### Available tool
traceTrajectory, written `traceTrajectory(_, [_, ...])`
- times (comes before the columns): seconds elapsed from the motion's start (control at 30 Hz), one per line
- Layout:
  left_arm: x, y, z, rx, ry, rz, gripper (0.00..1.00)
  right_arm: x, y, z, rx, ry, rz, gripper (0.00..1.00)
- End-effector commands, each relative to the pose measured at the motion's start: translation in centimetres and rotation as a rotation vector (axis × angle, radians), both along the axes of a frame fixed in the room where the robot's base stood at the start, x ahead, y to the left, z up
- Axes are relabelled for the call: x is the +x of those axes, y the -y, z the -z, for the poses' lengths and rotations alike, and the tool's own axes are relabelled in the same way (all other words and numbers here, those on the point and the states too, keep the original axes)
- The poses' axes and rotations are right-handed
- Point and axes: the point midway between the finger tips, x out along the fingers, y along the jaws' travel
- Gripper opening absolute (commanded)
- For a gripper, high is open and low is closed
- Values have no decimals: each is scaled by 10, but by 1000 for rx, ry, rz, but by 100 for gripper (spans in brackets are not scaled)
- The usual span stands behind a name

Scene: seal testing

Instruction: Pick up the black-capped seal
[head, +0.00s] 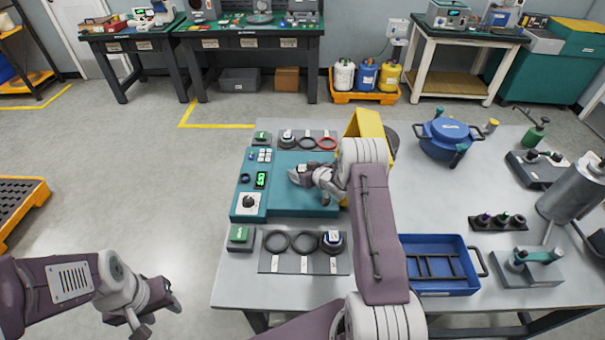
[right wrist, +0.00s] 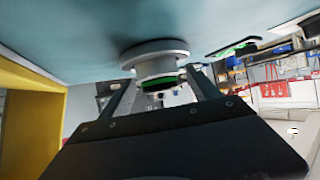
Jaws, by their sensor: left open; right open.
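My right gripper (head: 298,176) reaches over the teal test station (head: 300,207). In the right wrist view my right gripper (right wrist: 158,82) is open, with one finger on each side of a grey flanged round piece (right wrist: 155,57) with a green band. This piece stands against the teal surface; I cannot tell if the fingers touch it. No black cap can be made out on it, and my gripper hides it in the head view. Small round pieces stand on a dark tray (head: 476,223) at the right; their caps are too small to tell. My left gripper (head: 146,306) is open and empty, left of the table.
Dark rings (head: 275,242) lie on a grey mat (head: 268,264) at the front left. A red ring (head: 327,143) lies behind the station. A yellow panel (head: 370,124) stands close beside my right arm. A blue bin (head: 437,292) and blue pot (head: 445,143) are further right.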

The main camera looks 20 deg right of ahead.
Motion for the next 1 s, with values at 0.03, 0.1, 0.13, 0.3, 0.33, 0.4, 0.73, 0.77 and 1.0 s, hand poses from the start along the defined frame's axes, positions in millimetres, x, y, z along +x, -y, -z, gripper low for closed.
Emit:
traceTrajectory(0.03, [0, 0, 0, 0, 0, 0, 44, 0, 0, 0, 0, 0, 0, 66])
traceTrajectory(0.1, [0, 0, 0, 0, 0, 0, 44, 0, 0, 0, 0, 0, 0, 46])
traceTrajectory(0.13, [0, 0, 0, 0, 0, 0, 44, 0, 0, 0, 0, 0, 0, 38])
traceTrajectory(0.3, [0, 0, 0, 0, 0, 0, 44, 0, 0, 0, 0, 0, 0, 0])
traceTrajectory(0.33, [0, 0, 0, 0, 0, 0, 44, 0, 0, -1, 0, 3, 0, 0])
traceTrajectory(0.4, [0, 0, 0, 0, 0, 0, 44, 0, 0, -1, 0, 3, 0, 0])
traceTrajectory(0.73, [0, 0, 1, 0, 0, 0, 44, 1, 0, -17, -1, 5, -1, 0])
traceTrajectory(0.77, [0, 0, 1, 0, 0, 0, 44, 1, 1, -22, -1, 6, 0, 0])
traceTrajectory(1.0, [0, 0, 3, 0, 0, 0, 44, 28, 5, -60, -5, 9, -2, 0])
